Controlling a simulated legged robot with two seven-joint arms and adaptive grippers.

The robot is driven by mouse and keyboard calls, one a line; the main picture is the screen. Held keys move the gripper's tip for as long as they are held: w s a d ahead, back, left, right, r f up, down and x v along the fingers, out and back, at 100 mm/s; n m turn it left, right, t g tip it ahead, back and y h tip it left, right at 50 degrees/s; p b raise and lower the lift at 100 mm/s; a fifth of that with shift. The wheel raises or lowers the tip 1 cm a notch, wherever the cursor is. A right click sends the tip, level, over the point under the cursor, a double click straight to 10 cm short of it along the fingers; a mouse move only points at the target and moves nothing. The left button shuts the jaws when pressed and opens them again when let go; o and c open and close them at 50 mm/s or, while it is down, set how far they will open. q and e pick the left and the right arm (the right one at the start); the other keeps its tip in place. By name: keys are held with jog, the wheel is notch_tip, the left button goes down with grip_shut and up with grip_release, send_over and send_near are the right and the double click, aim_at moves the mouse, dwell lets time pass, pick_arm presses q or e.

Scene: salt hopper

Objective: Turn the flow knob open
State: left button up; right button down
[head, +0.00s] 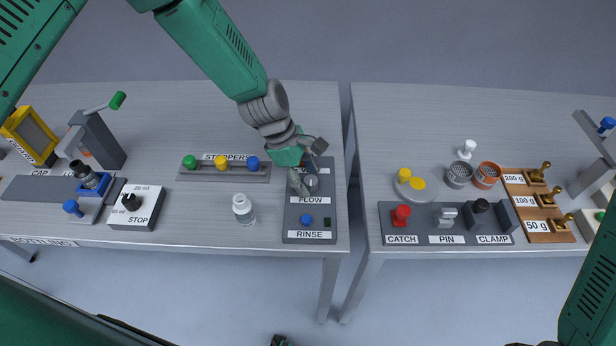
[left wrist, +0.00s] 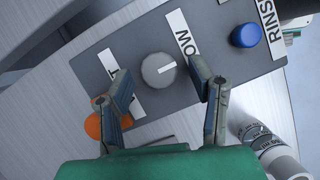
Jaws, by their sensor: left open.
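The flow knob (head: 311,184) is a round grey knob on a dark panel (head: 291,222), above the FLOW label (head: 311,200). In the left wrist view the knob (left wrist: 158,72) shows a white pointer mark directed towards the FLOW label (left wrist: 181,33), which a finger partly covers. My left gripper (head: 303,178) is open over the panel. In the left wrist view its fingers (left wrist: 161,82) stand on either side of the knob, with gaps visible. I cannot tell their height above the panel. My right gripper does not show.
A blue RINSE button (head: 307,219) is on the same panel.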

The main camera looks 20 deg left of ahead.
pick_arm(q)
jog(key=shift+d+f, duration=0.3)
jog(key=shift+d, duration=0.4)
grip_shut()
jog(key=shift+a, duration=0.15)
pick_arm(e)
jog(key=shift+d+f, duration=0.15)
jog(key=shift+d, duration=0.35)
pick_arm(q)
jog(key=shift+w, duration=0.1)
